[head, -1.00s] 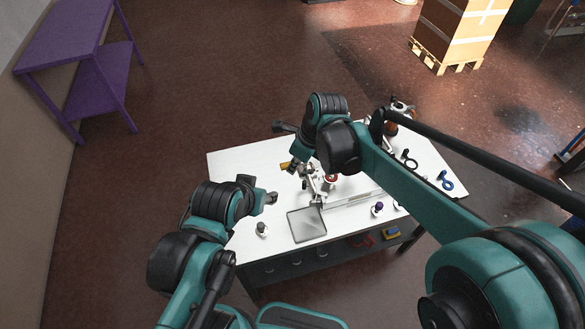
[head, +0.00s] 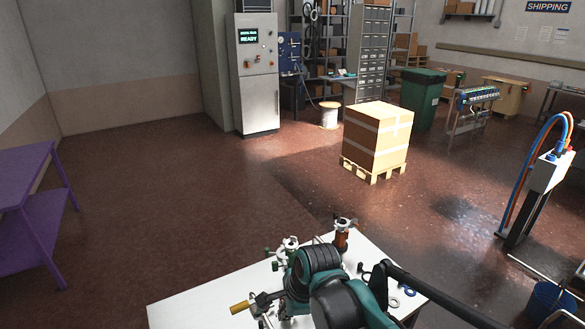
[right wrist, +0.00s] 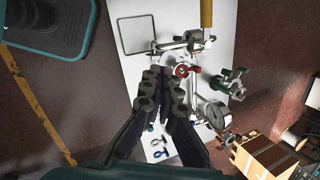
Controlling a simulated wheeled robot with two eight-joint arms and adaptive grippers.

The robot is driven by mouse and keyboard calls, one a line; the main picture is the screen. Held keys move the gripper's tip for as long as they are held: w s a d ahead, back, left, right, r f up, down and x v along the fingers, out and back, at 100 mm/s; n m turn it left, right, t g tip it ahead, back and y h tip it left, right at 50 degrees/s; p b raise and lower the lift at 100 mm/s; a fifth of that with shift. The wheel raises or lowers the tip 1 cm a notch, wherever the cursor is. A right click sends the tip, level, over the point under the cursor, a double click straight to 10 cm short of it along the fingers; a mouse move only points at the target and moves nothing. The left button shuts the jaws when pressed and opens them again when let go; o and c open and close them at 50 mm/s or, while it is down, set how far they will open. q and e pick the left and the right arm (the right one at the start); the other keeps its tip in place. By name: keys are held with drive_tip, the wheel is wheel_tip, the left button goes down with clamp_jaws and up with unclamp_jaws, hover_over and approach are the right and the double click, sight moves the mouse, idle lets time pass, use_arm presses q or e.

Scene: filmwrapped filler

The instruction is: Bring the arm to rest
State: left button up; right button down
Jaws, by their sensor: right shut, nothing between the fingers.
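My right arm (head: 338,301) reaches over the white table (head: 190,302) at the bottom of the head view. My right gripper (head: 262,302) shows small there, close to a brass-coloured cylinder (head: 240,307). In the right wrist view the right gripper (right wrist: 163,76) is shut and empty, its fingers together. It points over the table beside a metal pipe fixture with a red knob (right wrist: 182,71). I cannot tell how much space lies between the fingertips and the fixture. My left gripper is out of view.
The fixture has a round gauge (right wrist: 208,115) and a green-handled valve (right wrist: 236,82). Blue and dark rings (head: 407,290) lie at the table's right. A purple table (head: 30,190) stands left; a carton (head: 375,139) sits on a pallet beyond open floor.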

drive_tip(key=s+d+f+n+t+h+b, duration=0.1)
drive_tip(key=s+d+f+n+t+b, duration=0.1)
drive_tip(key=d+n, duration=0.5)
drive_tip(key=s+d+f+n+t+h+b, duration=0.1)
drive_tip(key=s+d+f+n+b, duration=0.3)
drive_tip(key=d, duration=0.9)
drive_tip(key=s+f+n+t, duration=0.1)
drive_tip(key=s+f+n, duration=0.1)
drive_tip(key=s+n, duration=0.2)
drive_tip(key=shift+s+d+f+n+h+b, duration=0.15)
drive_tip(key=shift+s+f+n+h+b, duration=0.15)
drive_tip(key=shift+s+f+h+b, duration=0.1)
